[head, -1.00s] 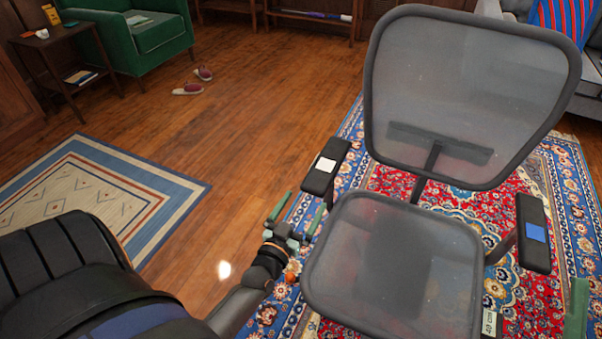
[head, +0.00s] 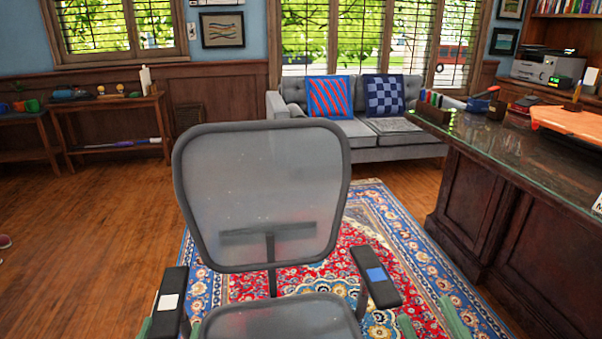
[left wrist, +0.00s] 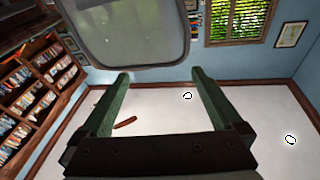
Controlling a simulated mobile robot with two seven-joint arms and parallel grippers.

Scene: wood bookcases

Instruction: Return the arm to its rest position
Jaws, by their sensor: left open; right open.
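My left gripper (head: 166,325) shows only its green fingertips at the bottom edge of the head view, on either side of the chair's left armrest. In the left wrist view the same gripper (left wrist: 158,76) is open, with two green fingers wide apart and nothing held between them. My right gripper (head: 426,311) shows two green fingers spread apart at the bottom edge, right of the chair's right armrest. It looks empty. The rest of both arms is out of the head view.
A grey mesh office chair (head: 262,190) stands directly ahead on a patterned rug (head: 398,240); its backrest (left wrist: 130,30) also shows in the left wrist view. A glass-topped desk (head: 500,222) is at right, a grey sofa (head: 352,133) behind. Open wood floor (head: 80,245) lies left.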

